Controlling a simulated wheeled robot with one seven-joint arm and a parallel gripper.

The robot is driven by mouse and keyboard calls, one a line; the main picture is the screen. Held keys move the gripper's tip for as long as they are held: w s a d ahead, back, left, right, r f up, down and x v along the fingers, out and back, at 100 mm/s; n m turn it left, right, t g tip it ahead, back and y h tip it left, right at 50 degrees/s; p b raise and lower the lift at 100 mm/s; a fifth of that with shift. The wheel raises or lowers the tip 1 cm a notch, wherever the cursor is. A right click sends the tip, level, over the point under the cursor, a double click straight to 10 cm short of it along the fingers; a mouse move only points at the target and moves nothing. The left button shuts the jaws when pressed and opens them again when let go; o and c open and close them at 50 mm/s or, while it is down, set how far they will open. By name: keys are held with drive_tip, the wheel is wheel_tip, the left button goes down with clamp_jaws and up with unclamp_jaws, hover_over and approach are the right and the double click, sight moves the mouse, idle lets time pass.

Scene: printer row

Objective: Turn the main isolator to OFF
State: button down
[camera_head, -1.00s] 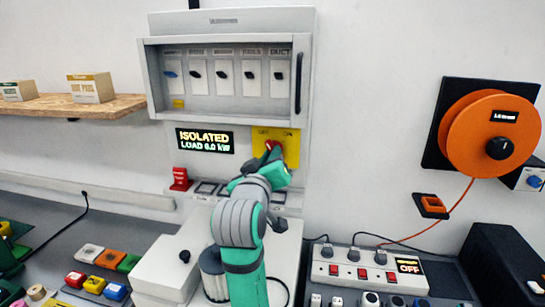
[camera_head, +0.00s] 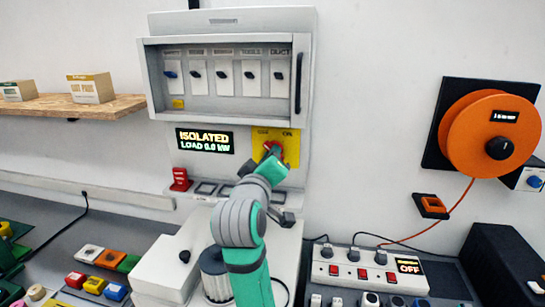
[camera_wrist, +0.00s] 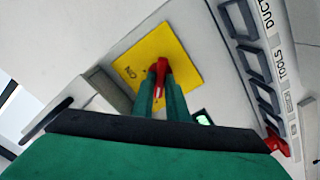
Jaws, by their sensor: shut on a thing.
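The main isolator is a red rotary handle (camera_wrist: 159,72) on a yellow plate (camera_head: 290,142) at the lower right of the grey panel. An ON mark shows on the plate in the wrist view. My gripper (camera_wrist: 162,90) is shut on the red handle, with a green finger on each side of it. In the head view my gripper (camera_head: 272,158) covers much of the handle. The panel display (camera_head: 205,140) reads ISOLATED, LOAD 0.0 kW.
A row of breaker switches (camera_head: 223,75) sits behind the cabinet's frame above. A red padlock-like item (camera_head: 180,180) stands left of my arm. A power strip (camera_head: 370,272) reading OFF and an orange reel (camera_head: 490,120) are at the right.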

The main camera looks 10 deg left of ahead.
drive_tip(key=c, duration=1.7)
unclamp_jaws()
drive_tip(key=shift+c, duration=0.2)
drive_tip(key=shift+s+a, duration=0.1)
drive_tip(key=s, duration=1)
drive_tip(key=shift+s+d, duration=0.25)
drive_tip(key=shift+s, duration=0.05)
drive_tip(key=shift+a, duration=0.1)
